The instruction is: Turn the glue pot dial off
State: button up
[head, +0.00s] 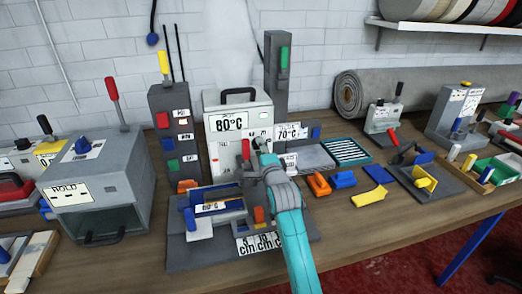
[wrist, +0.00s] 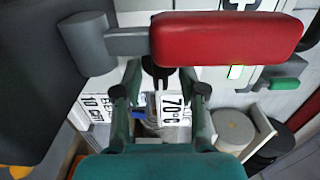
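A white box (head: 238,112) with an "80°C" label and a black top handle stands at the back middle. I cannot tell for sure which unit is the glue pot, and no dial is clearly readable. My gripper (head: 260,146) is in front of the box's lower right, beside a red handle (head: 246,150). In the wrist view the red handle (wrist: 228,38) on a grey stem lies across the top, beyond my fingers. My gripper (wrist: 163,88) is open there, fingers apart with nothing clearly between them. A "70°C" plate (wrist: 173,112) shows past the fingers, also in the head view (head: 290,131).
A grey post (head: 277,75) with a green handle and a grey tower (head: 172,130) with coloured buttons flank the box. A grey "HOLD" machine (head: 100,185) stands left. Orange, blue and yellow pieces (head: 343,180) lie right of my arm. Bare tabletop lies at front right.

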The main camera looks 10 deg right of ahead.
grip_shut()
jog(key=shift+n, duration=0.3)
jog(key=shift+f+n, duration=0.1)
jog(key=shift+n, duration=17.5)
